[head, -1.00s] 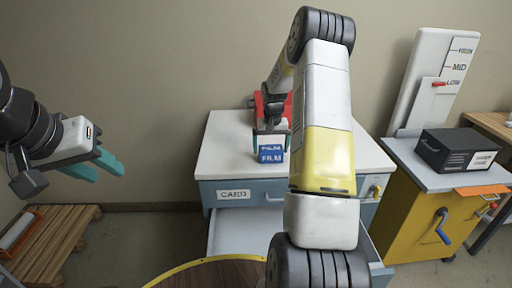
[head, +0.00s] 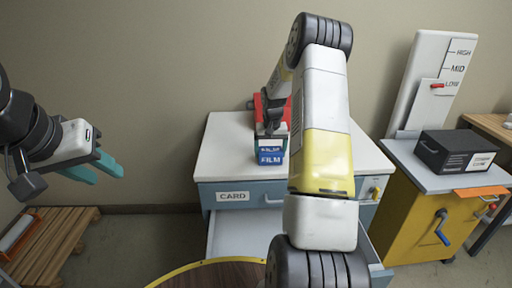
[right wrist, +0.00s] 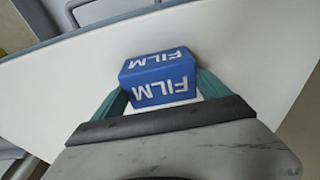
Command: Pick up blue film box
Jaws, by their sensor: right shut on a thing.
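The blue film box (head: 271,155), marked FILM in white, is on the white top of the drawer cabinet (head: 222,150). My right gripper (head: 271,134) reaches down to it from behind, and its jaws are shut on the box. In the right wrist view the box (right wrist: 158,78) sits between the two teal fingers (right wrist: 160,100), one on each side. I cannot tell whether the box still touches the cabinet top. My left gripper (head: 108,170) is at the left in the air, away from the cabinet, with its teal fingers apart and empty.
The drawer below the CARD label (head: 233,196) is pulled out. A yellow cabinet (head: 432,215) with a blue crank and a black box (head: 457,150) on top stands at the right. A wooden pallet (head: 50,240) lies at the lower left. A round brown top (head: 215,275) is in front.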

